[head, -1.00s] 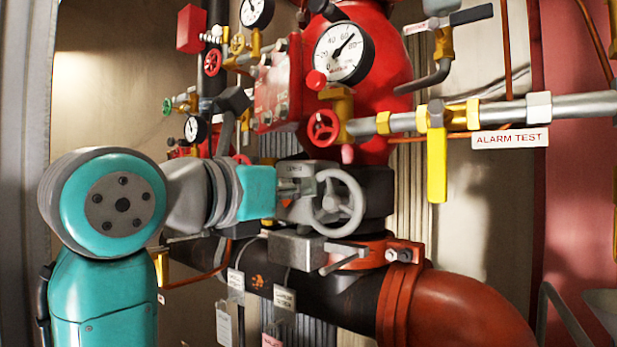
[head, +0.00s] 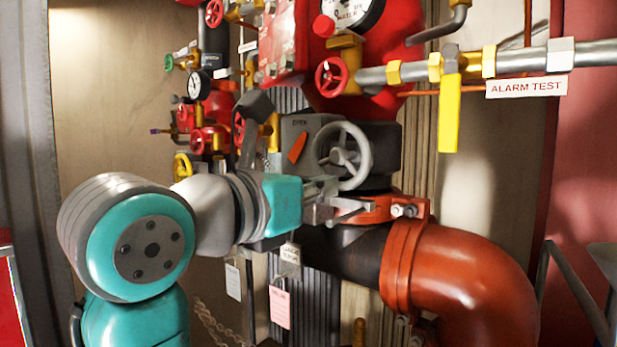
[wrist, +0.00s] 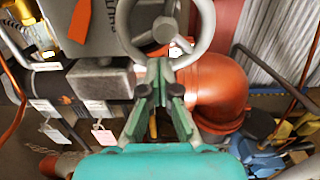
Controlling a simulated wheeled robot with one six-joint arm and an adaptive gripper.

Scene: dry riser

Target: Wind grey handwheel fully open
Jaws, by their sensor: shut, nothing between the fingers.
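The grey handwheel (head: 370,158) is a spoked ring on the front of a dark gearbox (head: 322,128). It also shows at the top of the wrist view (wrist: 208,30). An orange pointer (head: 297,148) sits slanted on the gearbox face, beside small lettering; it also shows in the wrist view (wrist: 82,20). My gripper (head: 328,190) is just below the handwheel's lower rim. In the wrist view its fingers (wrist: 161,78) are together and empty, their tips overlapping the lower rim. I cannot tell whether they touch it.
A large orange pipe elbow (head: 465,285) and its coupling lie right of and below my gripper. A grey block (wrist: 100,80) is left of the fingers in the wrist view. A yellow lever (head: 450,115) hangs at upper right. Hanging tags (head: 280,307) are below my arm.

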